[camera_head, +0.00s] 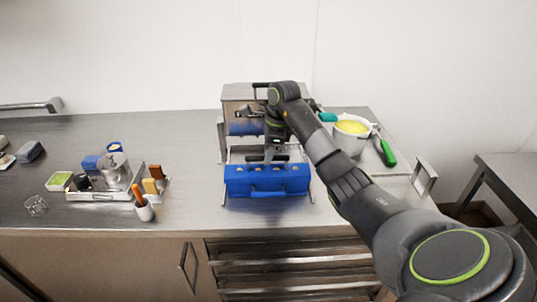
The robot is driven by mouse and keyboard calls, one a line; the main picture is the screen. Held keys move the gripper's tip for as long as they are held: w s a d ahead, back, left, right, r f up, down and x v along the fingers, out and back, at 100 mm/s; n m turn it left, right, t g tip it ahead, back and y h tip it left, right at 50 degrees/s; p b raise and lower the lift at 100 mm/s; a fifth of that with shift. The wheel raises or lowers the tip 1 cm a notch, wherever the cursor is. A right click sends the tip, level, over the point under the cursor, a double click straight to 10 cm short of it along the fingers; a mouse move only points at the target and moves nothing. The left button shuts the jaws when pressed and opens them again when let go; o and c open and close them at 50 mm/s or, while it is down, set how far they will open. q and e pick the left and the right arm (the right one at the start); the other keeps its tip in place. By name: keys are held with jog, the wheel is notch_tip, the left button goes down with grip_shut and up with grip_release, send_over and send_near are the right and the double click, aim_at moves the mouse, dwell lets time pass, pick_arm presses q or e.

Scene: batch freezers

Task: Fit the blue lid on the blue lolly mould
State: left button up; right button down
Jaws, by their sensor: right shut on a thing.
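A wide blue block (267,181), which looks like the lolly mould, is on a wire frame at the bench's front edge. Pale yellowish spots show in a row along its top. My right gripper (271,156) is just behind and above its back edge, pointing down. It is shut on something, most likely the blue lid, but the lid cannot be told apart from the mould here. Whether lid and mould touch is unclear. Another blue piece (245,128) shows at the steel box behind, partly hidden by my arm. My left gripper is out of view.
A steel box (236,103) stands behind the mould. To the right are a white pot of yellow mix (351,131) and a green-handled tool (386,151). To the left are a tray (98,193) of small containers and a cup (144,209). Bench between is clear.

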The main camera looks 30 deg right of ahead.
jog(key=shift+f+b, duration=0.15)
jog(key=shift+b, duration=0.25)
dwell(0.4)
jog(key=c, duration=1.3)
grip_release()
jog(key=shift+c, duration=0.2)
jog(key=shift+d+r, duration=0.1)
jog(key=shift+r, duration=0.35)
jog(key=r, duration=0.3)
jog(key=shift+s+d, duration=0.2)
jog(key=shift+d, duration=0.05)
notch_tip(320, 180, up, 13)
jog(key=s+d+p, duration=0.1)
jog(key=d+p, duration=0.1)
jog(key=p, duration=1.1)
jog(key=shift+s+d, duration=0.15)
jog(key=shift+s, duration=0.1)
